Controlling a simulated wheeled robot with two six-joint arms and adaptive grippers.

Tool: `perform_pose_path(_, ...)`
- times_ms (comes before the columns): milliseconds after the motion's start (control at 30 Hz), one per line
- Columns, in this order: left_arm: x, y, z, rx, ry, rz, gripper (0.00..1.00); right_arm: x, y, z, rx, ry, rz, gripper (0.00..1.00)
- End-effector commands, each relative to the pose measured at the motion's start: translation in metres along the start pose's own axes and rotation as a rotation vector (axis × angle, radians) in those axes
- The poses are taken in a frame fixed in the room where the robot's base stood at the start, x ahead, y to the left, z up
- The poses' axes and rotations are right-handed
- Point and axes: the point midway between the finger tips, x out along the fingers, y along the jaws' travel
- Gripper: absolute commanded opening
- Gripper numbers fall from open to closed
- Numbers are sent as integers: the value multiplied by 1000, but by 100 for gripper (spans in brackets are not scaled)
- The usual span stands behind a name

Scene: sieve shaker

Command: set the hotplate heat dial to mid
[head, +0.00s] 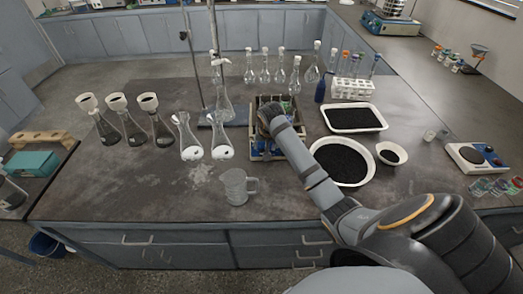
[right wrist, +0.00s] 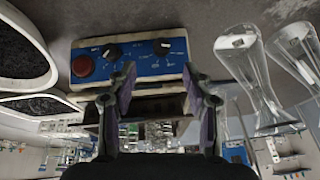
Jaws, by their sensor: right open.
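A device with a blue control panel (right wrist: 135,64) stands mid-bench; its blue front also shows in the head view (head: 264,153). I take it for the hotplate. The labels are too small to read, so I cannot tell which dial is heat. My right gripper (right wrist: 157,82) is open and empty, its fingers spread in front of the panel, apparently clear of both dials. In the head view my right arm covers part of the device. My left gripper is out of view.
A round tray of black grains (head: 341,162) and a rectangular one (head: 354,118) lie to the right. A white device (head: 475,157) sits far right. The front left bench is clear.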

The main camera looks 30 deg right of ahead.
Motion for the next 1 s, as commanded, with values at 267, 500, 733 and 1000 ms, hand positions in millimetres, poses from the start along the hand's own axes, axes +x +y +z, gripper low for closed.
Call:
perform_pose_path(267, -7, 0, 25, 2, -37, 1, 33, 59, -1, 1, -1, -4, 0, 51)
perform_pose_path(500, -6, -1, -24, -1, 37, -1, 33, 86, 0, 1, -2, 0, -1, 51)
perform_pose_path(733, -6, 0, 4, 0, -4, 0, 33, 88, 0, 1, -3, 0, -1, 51)
perform_pose_path(1000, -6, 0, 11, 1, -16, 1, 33, 88, 0, 1, -3, 0, -1, 21)
